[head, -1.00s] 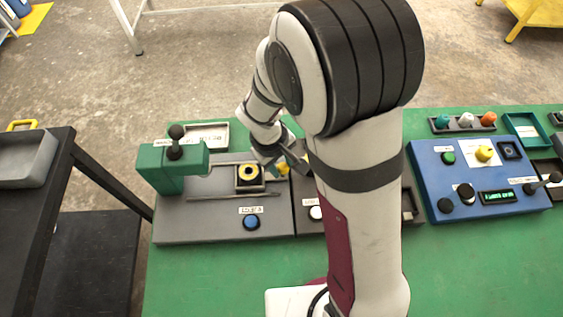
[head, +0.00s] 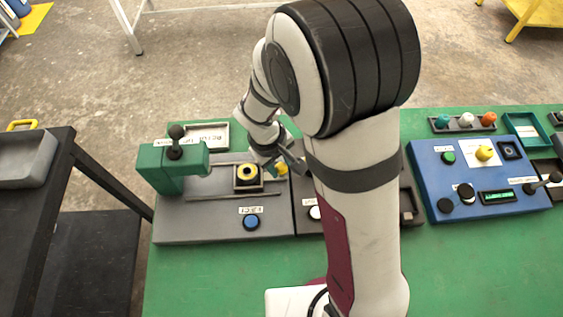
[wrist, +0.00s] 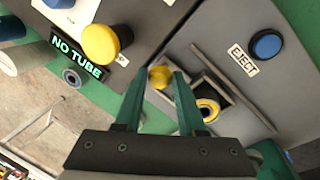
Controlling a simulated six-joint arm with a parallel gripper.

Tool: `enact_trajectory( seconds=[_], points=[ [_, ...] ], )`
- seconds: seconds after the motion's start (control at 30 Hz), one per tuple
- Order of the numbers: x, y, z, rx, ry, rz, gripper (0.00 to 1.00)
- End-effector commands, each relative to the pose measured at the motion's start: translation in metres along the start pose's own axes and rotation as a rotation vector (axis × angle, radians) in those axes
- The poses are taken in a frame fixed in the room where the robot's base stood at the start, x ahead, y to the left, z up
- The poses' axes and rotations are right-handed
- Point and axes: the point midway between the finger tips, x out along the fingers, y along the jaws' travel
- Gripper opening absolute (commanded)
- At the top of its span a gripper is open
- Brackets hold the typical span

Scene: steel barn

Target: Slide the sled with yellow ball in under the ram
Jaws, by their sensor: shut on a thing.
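The sled (head: 248,187) is a small dark open box with a yellow ring-shaped part in it, on the grey plate right of the ram. Its yellow ball (head: 282,168) sticks out on the right side. My gripper (head: 279,163) is shut on the ball; in the wrist view the ball (wrist: 160,76) sits between the green fingertips (wrist: 157,73), with the sled (wrist: 232,99) just beyond. The ram is in the green press (head: 178,162) at the left end of the plate; its underside is hidden. A gap separates sled and press.
Rails (head: 235,196) run along the plate beside the sled. A blue EJECT button (head: 251,222) sits in front. A labelled tray (head: 208,136) stands behind the plate. A blue panel (head: 430,178) with knobs is at the right. The plate between sled and press looks clear.

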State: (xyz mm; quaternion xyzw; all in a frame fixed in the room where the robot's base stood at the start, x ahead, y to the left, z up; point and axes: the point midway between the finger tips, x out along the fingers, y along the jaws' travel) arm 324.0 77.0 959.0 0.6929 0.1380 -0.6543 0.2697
Motion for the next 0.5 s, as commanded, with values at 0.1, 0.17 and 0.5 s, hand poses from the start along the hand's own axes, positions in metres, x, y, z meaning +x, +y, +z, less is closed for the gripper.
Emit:
enact_trajectory(
  seconds=[0.1, 0.17, 0.5],
  points=[
    [-0.004, -0.018, -0.014, -0.006, 0.007, 0.0, 0.0],
    [-0.006, -0.029, -0.021, -0.006, 0.006, 0.0, 0.0],
    [-0.011, -0.054, -0.038, -0.002, 0.006, -0.001, 0.0]
  ],
)
